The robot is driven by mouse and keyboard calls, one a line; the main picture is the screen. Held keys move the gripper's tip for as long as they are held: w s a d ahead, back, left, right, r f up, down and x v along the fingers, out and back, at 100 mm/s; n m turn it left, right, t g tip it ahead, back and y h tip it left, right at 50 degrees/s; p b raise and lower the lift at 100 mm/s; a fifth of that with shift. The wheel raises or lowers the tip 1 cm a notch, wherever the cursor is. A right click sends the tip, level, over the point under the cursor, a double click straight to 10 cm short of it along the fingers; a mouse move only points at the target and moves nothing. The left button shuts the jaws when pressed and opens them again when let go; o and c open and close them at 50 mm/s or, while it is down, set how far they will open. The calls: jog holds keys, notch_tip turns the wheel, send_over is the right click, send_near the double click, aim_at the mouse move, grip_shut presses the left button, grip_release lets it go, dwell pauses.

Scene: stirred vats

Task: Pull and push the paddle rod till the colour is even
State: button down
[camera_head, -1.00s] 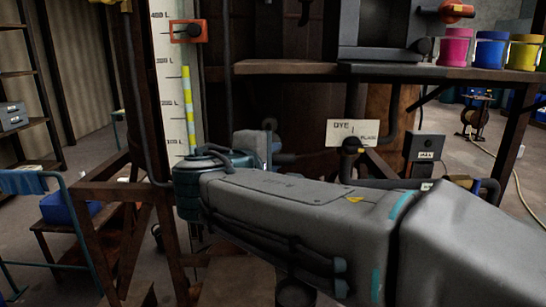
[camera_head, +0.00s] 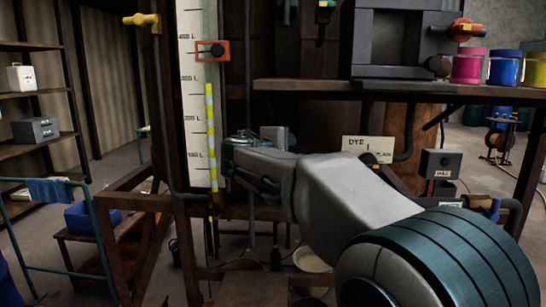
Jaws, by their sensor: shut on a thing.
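My arm reaches from the lower right to the front of the dark vat (camera_head: 238,45). My gripper (camera_head: 274,135) is at its far end, mostly behind the wrist. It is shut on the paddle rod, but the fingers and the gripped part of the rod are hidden. A sight tube (camera_head: 211,125) on the white litre scale (camera_head: 191,60) shows yellow with paler, greenish bands, topping out near the 300 mark. The liquid inside the vat is not visible.
An orange-framed black knob (camera_head: 212,50) sits by the scale. A dye sign (camera_head: 367,150) and switch box (camera_head: 440,163) are right of my wrist. A shelf (camera_head: 400,88) above carries pink (camera_head: 468,66), blue (camera_head: 503,68) and yellow (camera_head: 535,67) pots. Rusty frame posts (camera_head: 145,250) stand left.

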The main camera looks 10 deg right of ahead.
jog(key=shift+r, duration=0.1)
jog(key=c, duration=1.4)
grip_release()
jog(key=shift+w, duration=0.1)
jog(key=shift+o, duration=0.8)
jog(key=shift+w+d, duration=0.1)
jog(key=shift+w, duration=0.05)
jog(key=b+v, duration=0.2)
jog(key=v, duration=1.2)
jog(key=shift+b, duration=0.35)
